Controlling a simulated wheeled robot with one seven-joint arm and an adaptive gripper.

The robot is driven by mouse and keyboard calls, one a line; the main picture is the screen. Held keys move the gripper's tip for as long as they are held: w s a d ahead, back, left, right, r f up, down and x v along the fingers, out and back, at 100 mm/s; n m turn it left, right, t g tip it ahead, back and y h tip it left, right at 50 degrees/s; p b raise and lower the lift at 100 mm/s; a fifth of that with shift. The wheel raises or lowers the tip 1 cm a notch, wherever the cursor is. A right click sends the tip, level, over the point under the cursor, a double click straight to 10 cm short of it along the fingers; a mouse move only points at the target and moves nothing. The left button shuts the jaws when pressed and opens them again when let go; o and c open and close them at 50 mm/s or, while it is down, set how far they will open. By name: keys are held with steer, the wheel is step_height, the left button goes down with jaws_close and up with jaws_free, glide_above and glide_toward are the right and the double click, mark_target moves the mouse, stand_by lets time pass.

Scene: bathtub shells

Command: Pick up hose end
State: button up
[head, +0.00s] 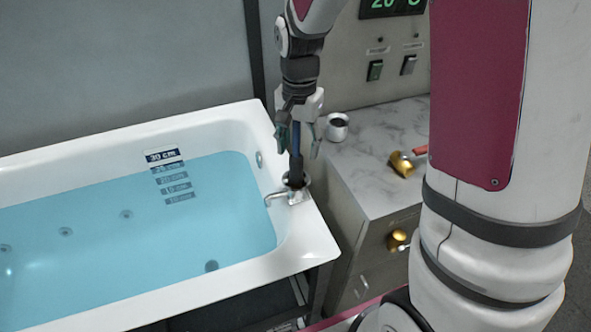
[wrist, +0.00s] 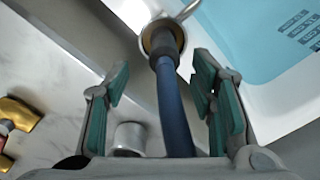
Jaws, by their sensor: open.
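The hose (head: 296,165) stands upright at the tub's corner, its dark lower end in a round metal holder (head: 297,181) beside the spout. In the wrist view its blue length (wrist: 174,112) runs up from the bottom edge to a dark end (wrist: 163,58) inside a brass-coloured ring. My gripper (head: 298,145) points down above the holder with its fingers on either side of the hose. In the wrist view my gripper (wrist: 163,78) is open, with gaps between both green-padded fingers and the hose. I cannot see the part of the hose inside the holder.
The white bathtub (head: 322,243) holds blue water, with a depth scale on its far wall. A marble-topped cabinet (head: 372,185) stands to the right, with a metal cup (head: 337,127) and a brass fitting (head: 402,164) on it. A panel with switches stands behind.

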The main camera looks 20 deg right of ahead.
mark_target(296, 168)
steer(key=f, duration=0.7)
steer(key=shift+a+f, duration=0.15)
steer(key=shift+a, duration=0.1)
jaws_close()
